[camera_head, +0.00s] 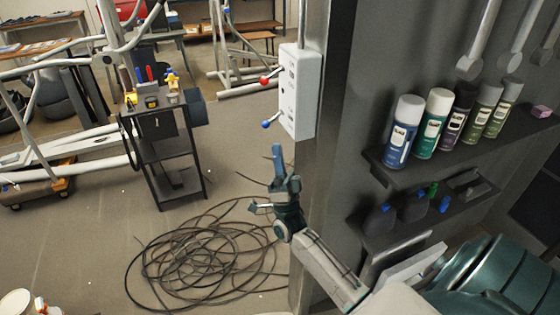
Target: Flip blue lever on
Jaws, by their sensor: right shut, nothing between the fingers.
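The blue lever (266,124) is a small blue ball on a short rod at the left side of a white switch box (300,92). The box is fixed to a grey pillar. A red-knobbed lever (264,81) sits above it on the same box. The blue lever's rod slopes down and left from the box. My right gripper (278,152) is below the blue lever and slightly right of it, pointing up. It is shut and empty, and appears apart from the lever. My left gripper is not in view.
Spray cans (403,132) stand on a wall shelf at the right, with bottles (378,221) on a lower shelf. A coiled black cable (205,255) lies on the floor. A tool cart (170,150) stands at the left. Floor left of the pillar is partly open.

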